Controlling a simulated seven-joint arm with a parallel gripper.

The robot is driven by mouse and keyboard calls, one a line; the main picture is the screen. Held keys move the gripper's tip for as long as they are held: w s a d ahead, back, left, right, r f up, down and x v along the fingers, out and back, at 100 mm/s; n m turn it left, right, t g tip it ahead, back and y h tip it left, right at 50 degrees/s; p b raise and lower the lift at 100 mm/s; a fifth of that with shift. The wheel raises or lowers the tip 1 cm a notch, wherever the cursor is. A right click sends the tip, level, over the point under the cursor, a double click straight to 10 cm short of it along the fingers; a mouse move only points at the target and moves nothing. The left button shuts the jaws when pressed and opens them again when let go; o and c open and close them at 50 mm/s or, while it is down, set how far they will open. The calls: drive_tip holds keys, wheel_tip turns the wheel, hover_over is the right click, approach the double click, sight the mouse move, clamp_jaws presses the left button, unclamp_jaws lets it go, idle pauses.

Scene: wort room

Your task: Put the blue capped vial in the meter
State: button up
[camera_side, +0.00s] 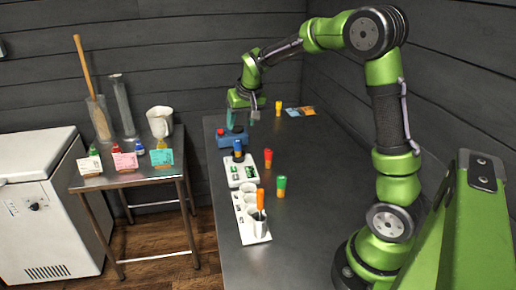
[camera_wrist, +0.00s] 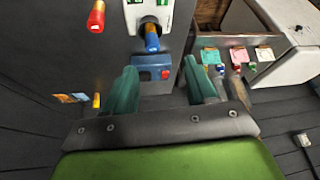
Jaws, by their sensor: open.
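The blue capped vial (camera_side: 238,151) stands at the far end of the white meter (camera_side: 243,175) in the side view. In the wrist view the vial (camera_wrist: 152,40) appears upright inside a round well at the edge of the meter (camera_wrist: 133,18); how deep it sits is hard to tell. My gripper (camera_side: 238,122) is open and empty, above the table beyond the vial, over the blue box. In the wrist view its two teal fingers (camera_wrist: 160,68) are spread apart with nothing between them, and the vial is ahead of them, apart from both.
A blue box (camera_side: 230,138) with a red button sits just beyond the meter. Red (camera_side: 267,158), green (camera_side: 281,185) and yellow (camera_side: 278,107) capped vials stand to the right. A white cup rack (camera_side: 249,215) holding an orange-handled item is nearer. The table's right-middle is clear.

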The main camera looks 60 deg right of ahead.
drive_tip(key=s+a+r+n+t+y, duration=0.1)
drive_tip(key=s+a+r+y, duration=0.1)
drive_tip(key=s+a, duration=0.7)
drive_tip(key=s+a+r+n+t+y, duration=0.1)
drive_tip(key=s+a+r, duration=0.3)
drive_tip(key=s+a, duration=0.5)
drive_tip(key=s+y, duration=0.1)
drive_tip(key=s, duration=0.2)
drive_tip(key=shift+s+a+n+t, duration=0.3)
drive_tip(key=shift+a+t, duration=0.05)
drive_tip(key=shift+t, duration=0.05)
drive_tip(key=shift+c, duration=0.5)
